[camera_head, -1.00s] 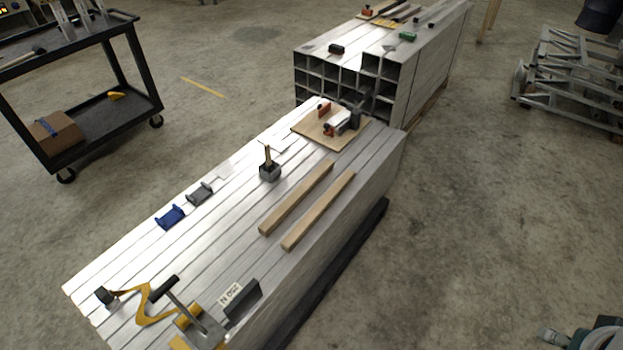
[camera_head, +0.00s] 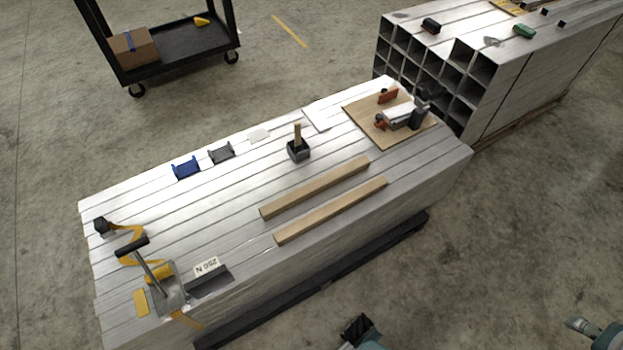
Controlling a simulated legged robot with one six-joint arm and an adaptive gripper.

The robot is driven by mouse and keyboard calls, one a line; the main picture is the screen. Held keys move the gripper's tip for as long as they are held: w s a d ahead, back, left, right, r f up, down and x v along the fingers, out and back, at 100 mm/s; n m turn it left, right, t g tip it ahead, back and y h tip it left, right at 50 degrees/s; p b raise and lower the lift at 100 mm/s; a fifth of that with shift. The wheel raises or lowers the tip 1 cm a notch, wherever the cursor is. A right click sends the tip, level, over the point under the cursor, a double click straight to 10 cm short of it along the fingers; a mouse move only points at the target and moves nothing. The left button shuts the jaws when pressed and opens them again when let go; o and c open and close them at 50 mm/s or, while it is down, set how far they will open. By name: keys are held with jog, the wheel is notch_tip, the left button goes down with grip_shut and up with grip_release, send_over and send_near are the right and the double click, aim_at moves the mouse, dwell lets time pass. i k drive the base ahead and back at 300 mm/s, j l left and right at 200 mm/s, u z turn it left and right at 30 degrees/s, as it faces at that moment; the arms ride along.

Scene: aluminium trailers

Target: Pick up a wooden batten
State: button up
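Two pale wooden battens lie side by side, apart, on top of a stack of aluminium tubes (camera_head: 150,215). The rear batten (camera_head: 315,188) and the front batten (camera_head: 331,211) both run diagonally, with the front one closer to the stack's near edge. A dark part with a teal piece behind it, perhaps my gripper (camera_head: 357,329), shows at the bottom edge, below the stack's near side and apart from the battens. It is cut off, so its fingers cannot be made out. Nothing visible touches either batten.
Behind the battens stand a dark block with a wooden handle (camera_head: 298,150) and blue (camera_head: 186,168) and grey clamps. A plywood board (camera_head: 366,117) with tools lies right; a strapping tool (camera_head: 160,280) lies left. Another tube stack (camera_head: 510,80) and black cart (camera_head: 175,50) stand behind.

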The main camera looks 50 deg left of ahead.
aim_at(271, 210)
jog(key=i+u, duration=0.2)
jog(key=u, duration=0.25)
jog(key=i+u, duration=0.2)
jog(key=u, duration=0.3)
jog(key=i+l+u, duration=0.15)
jog(key=u, duration=0.3)
jog(key=i+u, duration=0.15)
jog(key=u, duration=0.25)
jog(key=i+l+u, duration=0.15)
jog(key=u, duration=0.25)
jog(key=i+l+u, duration=0.15)
jog(key=u, duration=0.25)
